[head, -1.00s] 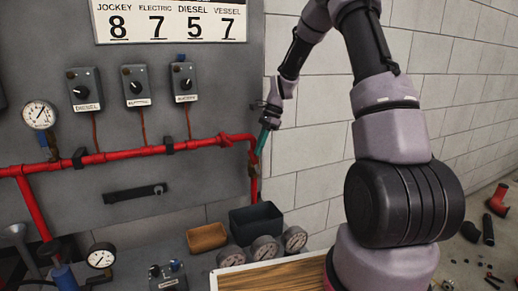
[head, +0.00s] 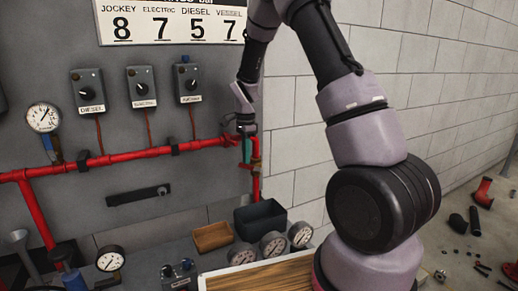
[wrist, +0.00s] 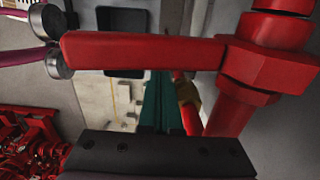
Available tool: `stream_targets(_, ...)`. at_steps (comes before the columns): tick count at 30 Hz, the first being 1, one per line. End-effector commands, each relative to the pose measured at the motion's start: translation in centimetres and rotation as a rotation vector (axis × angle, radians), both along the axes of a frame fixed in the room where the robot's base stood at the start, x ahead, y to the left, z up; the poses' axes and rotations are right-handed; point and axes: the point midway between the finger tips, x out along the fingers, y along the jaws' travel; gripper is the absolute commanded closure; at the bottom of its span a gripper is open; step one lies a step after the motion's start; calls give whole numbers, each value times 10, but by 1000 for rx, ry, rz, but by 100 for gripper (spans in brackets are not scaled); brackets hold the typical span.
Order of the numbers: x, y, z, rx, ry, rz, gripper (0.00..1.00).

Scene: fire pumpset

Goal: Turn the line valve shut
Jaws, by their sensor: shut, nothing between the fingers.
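The line valve (wrist: 262,64) is red with a hexagonal body, at the right end of the pipe run; it fills the right of the wrist view. A flat red lever (wrist: 140,51) reaches left from it across the picture. My gripper (head: 246,151) is at the right end of the red pipe in the head view, pointing down. Its teal fingers (wrist: 162,100) are closed together with nothing between them. In the wrist view the lever crosses in front of the fingers and hides their tips. I cannot tell whether they touch it.
The red pipe (head: 125,157) runs along the grey panel, with a pressure gauge (head: 43,117) and several switch boxes above. Below stand a dark bin (head: 260,221), a brown tray (head: 212,237) and gauges (head: 272,244). A block wall (head: 300,130) is at right.

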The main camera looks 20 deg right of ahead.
Motion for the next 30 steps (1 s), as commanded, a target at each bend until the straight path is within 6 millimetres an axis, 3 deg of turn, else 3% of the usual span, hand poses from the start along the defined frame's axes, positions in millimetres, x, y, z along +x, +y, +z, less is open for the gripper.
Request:
stream_targets(14,-2,10,-9,1,0,0,100)
stream_targets(30,-1,7,-3,2,-3,0,100)
